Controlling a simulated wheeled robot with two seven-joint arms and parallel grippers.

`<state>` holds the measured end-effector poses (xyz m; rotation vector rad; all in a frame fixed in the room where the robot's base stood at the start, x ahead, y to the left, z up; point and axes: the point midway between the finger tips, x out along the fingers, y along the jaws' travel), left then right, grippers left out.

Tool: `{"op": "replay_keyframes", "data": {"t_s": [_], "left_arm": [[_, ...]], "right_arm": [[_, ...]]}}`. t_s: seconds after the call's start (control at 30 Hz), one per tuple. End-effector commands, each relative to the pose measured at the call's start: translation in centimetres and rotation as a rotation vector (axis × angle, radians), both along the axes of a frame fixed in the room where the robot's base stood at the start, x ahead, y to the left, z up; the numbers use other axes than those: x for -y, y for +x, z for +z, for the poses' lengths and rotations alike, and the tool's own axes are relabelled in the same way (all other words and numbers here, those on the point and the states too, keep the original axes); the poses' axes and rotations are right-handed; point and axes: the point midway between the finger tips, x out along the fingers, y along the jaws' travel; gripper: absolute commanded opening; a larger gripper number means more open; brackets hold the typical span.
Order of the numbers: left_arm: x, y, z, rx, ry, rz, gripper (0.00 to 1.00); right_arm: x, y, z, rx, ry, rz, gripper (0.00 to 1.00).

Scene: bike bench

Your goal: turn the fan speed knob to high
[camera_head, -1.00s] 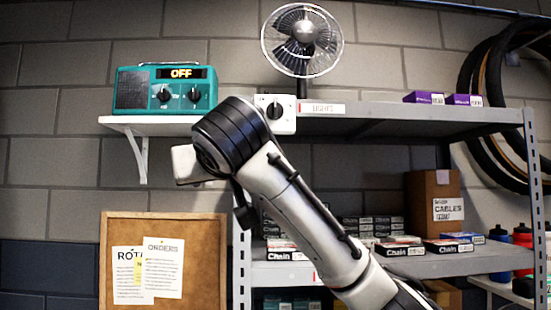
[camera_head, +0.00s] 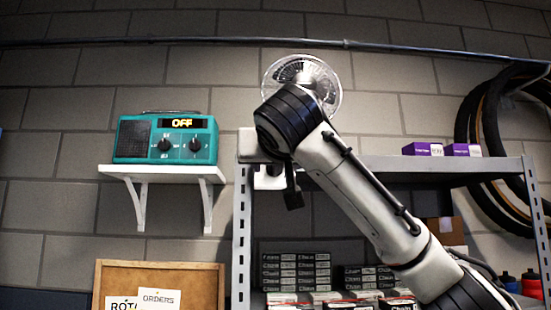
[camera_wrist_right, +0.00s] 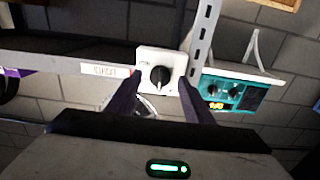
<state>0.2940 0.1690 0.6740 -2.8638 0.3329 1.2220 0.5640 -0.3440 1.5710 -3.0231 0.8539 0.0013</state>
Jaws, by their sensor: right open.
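A white control box (camera_wrist_right: 160,62) with a black knob (camera_wrist_right: 160,76) is on the shelf edge, seen upside down in the right wrist view. My right gripper (camera_wrist_right: 158,84) is open, with one dark finger on each side of the knob; I cannot tell whether they touch it. In the head view my right arm hides most of the box; a white lower part (camera_head: 268,181) shows. The right gripper (camera_head: 248,146) is mostly hidden behind its wrist there. The fan (camera_head: 318,75) with its wire cage stands above, partly covered by my arm. My left gripper is not in view.
A teal unit (camera_head: 166,139) with two black knobs and an OFF display sits on a white bracket shelf (camera_head: 160,173) at left. A grey metal shelf (camera_head: 450,166) with purple boxes (camera_head: 424,149) stands right. Tyres (camera_head: 482,125) hang at far right.

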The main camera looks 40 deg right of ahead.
Motion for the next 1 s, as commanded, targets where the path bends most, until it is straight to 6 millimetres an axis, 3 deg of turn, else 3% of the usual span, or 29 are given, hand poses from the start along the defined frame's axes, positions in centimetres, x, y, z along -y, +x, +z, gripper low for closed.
{"op": "replay_keyframes", "data": {"t_s": [0.13,0.43,0.67,1.0], "left_arm": [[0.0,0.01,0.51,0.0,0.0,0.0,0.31],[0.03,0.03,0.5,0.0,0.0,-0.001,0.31],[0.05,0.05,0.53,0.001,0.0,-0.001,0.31],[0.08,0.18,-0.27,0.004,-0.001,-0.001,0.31]], "right_arm": [[0.64,0.96,0.01,-0.001,0.001,-0.001,0.47],[0.71,1.16,-0.09,0.0,0.0,0.0,0.47],[0.7,1.13,-0.07,0.0,0.0,0.0,0.08],[0.55,1.18,-0.34,0.022,0.038,0.004,0.06]]}}
